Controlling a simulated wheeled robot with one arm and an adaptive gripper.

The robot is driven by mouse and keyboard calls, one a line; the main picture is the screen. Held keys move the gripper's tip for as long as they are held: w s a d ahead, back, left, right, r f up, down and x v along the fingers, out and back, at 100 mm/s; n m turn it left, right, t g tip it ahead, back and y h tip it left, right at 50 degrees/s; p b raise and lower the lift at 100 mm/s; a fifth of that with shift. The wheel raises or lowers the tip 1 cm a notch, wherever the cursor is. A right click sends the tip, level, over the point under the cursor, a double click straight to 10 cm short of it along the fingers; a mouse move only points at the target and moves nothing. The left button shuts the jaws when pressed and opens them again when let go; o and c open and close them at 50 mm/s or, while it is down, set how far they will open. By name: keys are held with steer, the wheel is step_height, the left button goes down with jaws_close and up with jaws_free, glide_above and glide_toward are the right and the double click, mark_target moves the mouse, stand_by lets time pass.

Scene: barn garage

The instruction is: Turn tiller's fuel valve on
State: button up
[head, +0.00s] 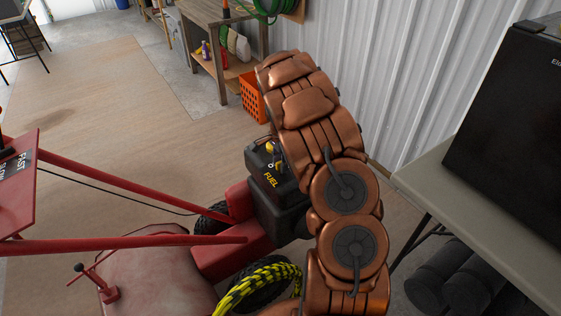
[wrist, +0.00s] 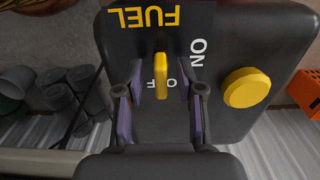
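The tiller (head: 234,252) is red, with a black engine housing (head: 275,205) marked FUEL. In the wrist view, the yellow fuel valve lever (wrist: 160,76) stands on the black panel, close to the white OFF label and left of the ON label (wrist: 198,52). My gripper (wrist: 161,85) has its two purple-padded fingers on either side of the lever, with gaps on both sides. It is open and not clamped on it. In the head view, my copper-coloured arm covers part of the housing, and the yellow lever (head: 270,149) shows beside it.
A round yellow knob (wrist: 246,88) sits right of the lever on the panel. The table (head: 450,200) with a black appliance (head: 515,120) stands right of my arm. An orange crate (head: 253,97) and wooden workbench (head: 222,20) stand behind. Open floor lies left.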

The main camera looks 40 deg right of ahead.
jaws_close()
steer(key=shift+n+b, duration=0.3)
stand_by(0.4)
steer(key=n+b, duration=0.1)
steer(key=n, duration=0.1)
steer(key=shift+w+f+n+b, duration=0.1)
steer(key=shift+f+n+b, duration=0.05)
steer(key=shift+n+b, duration=0.25)
steer(key=n+b, duration=0.2)
steer(key=n, duration=0.3)
steer(key=shift+b, duration=0.3)
steer(key=n+b, duration=0.1)
steer(key=n, duration=0.4)
steer(key=shift+w+a, duration=0.1)
steer(key=shift+w, duration=0.05)
steer(key=shift+r+n+b, duration=0.15)
steer(key=shift+n+b, duration=0.15)
steer(key=shift+n, duration=0.8)
steer(key=shift+r+n+b, duration=0.1)
steer(key=shift+n+b, duration=0.15)
steer(key=shift+n, duration=0.85)
